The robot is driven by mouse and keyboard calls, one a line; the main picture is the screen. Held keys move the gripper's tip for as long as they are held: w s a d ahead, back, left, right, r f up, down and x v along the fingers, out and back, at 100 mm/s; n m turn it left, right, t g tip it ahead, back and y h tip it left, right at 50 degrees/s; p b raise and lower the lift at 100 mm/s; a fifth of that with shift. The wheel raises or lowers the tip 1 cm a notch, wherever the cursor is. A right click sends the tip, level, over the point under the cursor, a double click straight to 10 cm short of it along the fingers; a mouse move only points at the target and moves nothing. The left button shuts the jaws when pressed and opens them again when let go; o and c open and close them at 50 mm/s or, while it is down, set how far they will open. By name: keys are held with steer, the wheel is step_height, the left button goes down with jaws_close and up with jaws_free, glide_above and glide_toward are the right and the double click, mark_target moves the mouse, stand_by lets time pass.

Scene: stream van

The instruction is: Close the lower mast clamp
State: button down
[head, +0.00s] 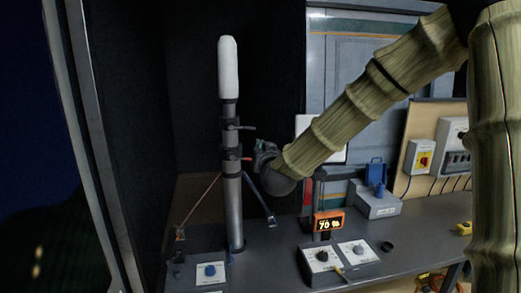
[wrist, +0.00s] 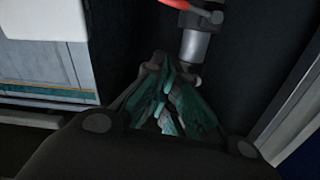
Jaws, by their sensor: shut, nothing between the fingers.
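The mast (head: 233,200) stands upright, grey with a white top. Two dark clamps sit around it. The lower mast clamp (head: 231,157) has a red-tipped lever sticking out to the right. The upper clamp (head: 231,127) has a dark lever, also pointing right. My gripper (head: 262,150) is just right of the lower clamp, its fingers small and partly hidden by my wrist. In the wrist view my gripper (wrist: 168,65) is shut and empty, with the mast (wrist: 194,45) just beyond it and the red lever (wrist: 174,4) cut by the top edge. I cannot tell whether the lever is touched.
Thin struts (head: 259,200) slope down from the mast on both sides. A dark wall stands behind the mast.

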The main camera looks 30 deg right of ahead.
steer(key=w+d+f+p, duration=0.1)
steer(key=w+f+p, duration=0.3)
steer(key=w, duration=0.4)
steer(key=shift+d+p, duration=0.25)
steer(key=shift+p, duration=0.3)
steer(key=shift+f+b, duration=0.3)
steer(key=shift+b, duration=0.05)
